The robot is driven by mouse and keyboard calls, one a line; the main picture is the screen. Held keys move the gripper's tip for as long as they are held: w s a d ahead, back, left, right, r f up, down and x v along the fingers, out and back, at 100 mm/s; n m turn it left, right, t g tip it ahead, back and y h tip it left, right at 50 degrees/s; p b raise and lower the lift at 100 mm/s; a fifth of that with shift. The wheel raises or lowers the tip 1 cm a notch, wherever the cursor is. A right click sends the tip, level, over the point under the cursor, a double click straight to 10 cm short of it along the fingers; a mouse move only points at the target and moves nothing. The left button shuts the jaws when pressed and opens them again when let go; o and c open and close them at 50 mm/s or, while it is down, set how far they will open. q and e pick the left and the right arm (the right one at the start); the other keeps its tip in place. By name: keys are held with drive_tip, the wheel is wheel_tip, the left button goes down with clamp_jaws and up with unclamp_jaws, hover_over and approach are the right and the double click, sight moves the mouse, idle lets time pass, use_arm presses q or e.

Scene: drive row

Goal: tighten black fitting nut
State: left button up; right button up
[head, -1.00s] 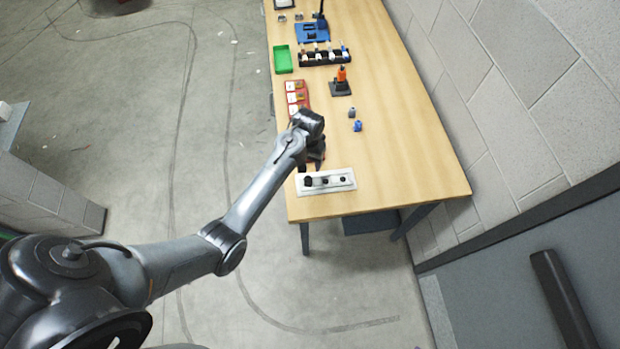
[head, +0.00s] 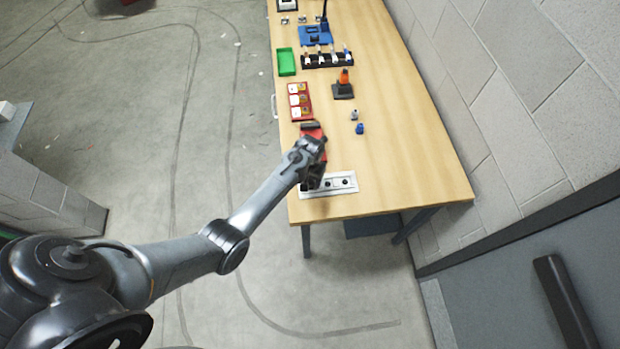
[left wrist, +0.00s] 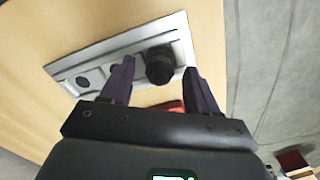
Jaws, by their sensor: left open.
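The black fitting nut (left wrist: 158,62) is a dark, round, ribbed knob on a pale rectangular plate (left wrist: 65,70). The plate also shows in the head view (head: 338,189), at the near end of the wooden bench. Smaller dark round fittings (left wrist: 83,82) sit along the plate beside the nut. My left gripper (left wrist: 160,70) is open, with one dark finger on each side of the nut in the left wrist view. I cannot tell whether the fingers touch it. In the head view my left gripper (head: 312,182) hides the plate's left part and the nut. My right gripper is not in view.
A red item (head: 313,130) lies by my left wrist, with a red tray (head: 292,101) beyond it. Small blue (head: 360,128) and grey parts, an orange-topped stand (head: 344,88), a black rack and a green tray (head: 286,62) stand farther back. The bench's right side is clear.

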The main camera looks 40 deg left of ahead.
use_arm(q)
drive_tip(key=c, duration=1.1)
drive_tip(key=shift+o, duration=0.2)
drive_tip(key=shift+r+m+p, duration=0.25)
drive_tip(key=shift+m+p, duration=0.8)
drive_tip(key=shift+m, duration=0.05)
drive_tip(key=shift+f+m, duration=0.2)
drive_tip(key=shift+m, duration=0.3)
drive_tip(key=o, duration=1.1)
drive_tip(key=shift+c, duration=0.2)
